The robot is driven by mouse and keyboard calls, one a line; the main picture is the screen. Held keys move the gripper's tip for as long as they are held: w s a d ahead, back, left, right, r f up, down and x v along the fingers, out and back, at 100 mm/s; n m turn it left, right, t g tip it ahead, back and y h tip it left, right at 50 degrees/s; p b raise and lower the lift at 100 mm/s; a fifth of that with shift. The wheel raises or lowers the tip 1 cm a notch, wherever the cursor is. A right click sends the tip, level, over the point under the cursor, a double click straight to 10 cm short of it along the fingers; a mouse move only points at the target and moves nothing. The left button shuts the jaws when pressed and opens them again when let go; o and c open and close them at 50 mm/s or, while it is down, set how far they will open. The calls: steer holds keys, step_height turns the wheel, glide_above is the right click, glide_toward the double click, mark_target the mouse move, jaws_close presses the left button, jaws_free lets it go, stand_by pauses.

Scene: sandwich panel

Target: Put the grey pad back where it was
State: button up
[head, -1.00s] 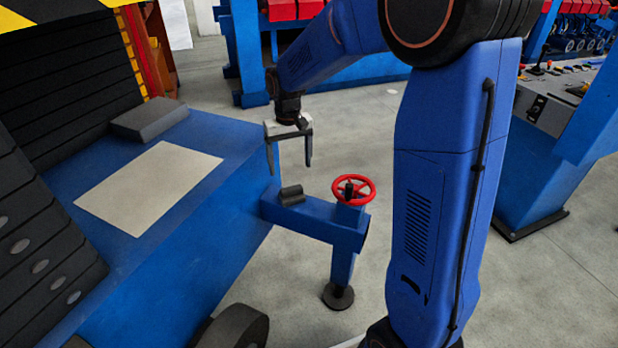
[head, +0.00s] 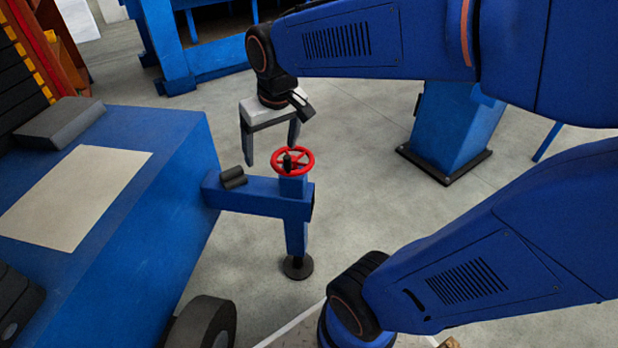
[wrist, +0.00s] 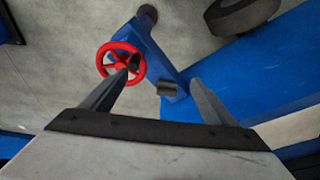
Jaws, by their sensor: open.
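A flat dark-grey pad-like block (head: 60,122) lies on the blue bench top (head: 165,130) at the left of the head view. A small dark-grey ribbed piece (head: 232,177) sits on the blue side arm of the bench; it shows in the wrist view too (wrist: 167,88). I cannot tell for sure which one is the grey pad. My gripper (head: 270,155) is open and empty, fingers pointing down, above the side arm near the red handwheel (head: 293,162). In the wrist view the handwheel (wrist: 121,63) appears by the left fingertip, the ribbed piece between the fingers (wrist: 162,74).
A beige sheet (head: 75,195) lies flat on the bench top. The side arm stands on a leg with a round foot (head: 297,267). A dark wheel (head: 203,322) is below the bench. Another blue machine base (head: 450,125) stands behind. Grey floor (head: 345,175) is open between.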

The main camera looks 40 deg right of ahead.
steer(key=s+d+f+t, duration=0.1)
steer(key=s+t, duration=0.1)
steer(key=s, duration=1)
steer(key=shift+s+d+f, duration=0.15)
steer(key=shift+s+d, duration=0.2)
steer(key=shift+d, duration=0.05)
stand_by(0.6)
